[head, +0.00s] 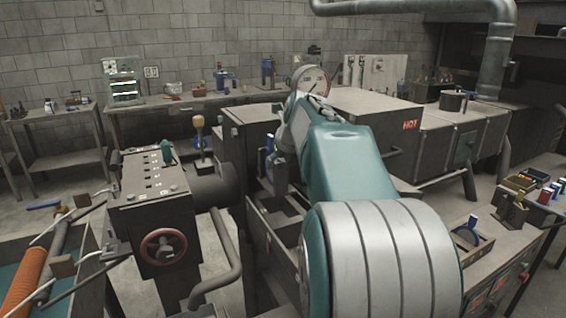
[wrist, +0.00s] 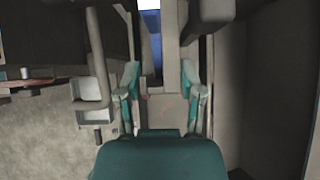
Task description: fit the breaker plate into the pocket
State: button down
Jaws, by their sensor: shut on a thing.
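My gripper (wrist: 161,91) shows in the wrist view with its two teal fingers apart, one on each side of a grey piece (wrist: 167,108). It is shut on this piece; I cannot tell for sure that it is the breaker plate. A blue strip with a white end (wrist: 152,42) lies beyond the fingertips. In the head view my teal arm reaches over the grey machine (head: 250,125), and the fingers are mostly hidden behind my wrist. A blue and white part (head: 270,150) shows just left of my wrist. I cannot make out the pocket in either view.
A control box with a red handwheel (head: 163,247) stands left of the arm. The box marked HOT (head: 410,125) is behind it on the right. A bent pipe (wrist: 97,65) runs left of my gripper.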

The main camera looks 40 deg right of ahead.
aim_at(287, 177)
jog(key=shift+a+r, duration=0.1)
jog(key=shift+r, duration=0.05)
jog(key=shift+d+f, duration=0.55)
jog(key=shift+d, duration=0.15)
jog(key=shift+d+f, duration=0.4)
jog(key=shift+f, duration=0.25)
jog(key=shift+w+a+f, duration=0.1)
jog(key=shift+a+f, duration=0.65)
jog(key=shift+f, duration=0.3)
jog(key=shift+d+f, duration=0.1)
jog(key=shift+f, duration=0.4)
jog(key=shift+d+f, duration=0.3)
jog(key=shift+d, duration=0.1)
jog(key=shift+a, duration=0.35)
jog(key=shift+d, duration=0.35)
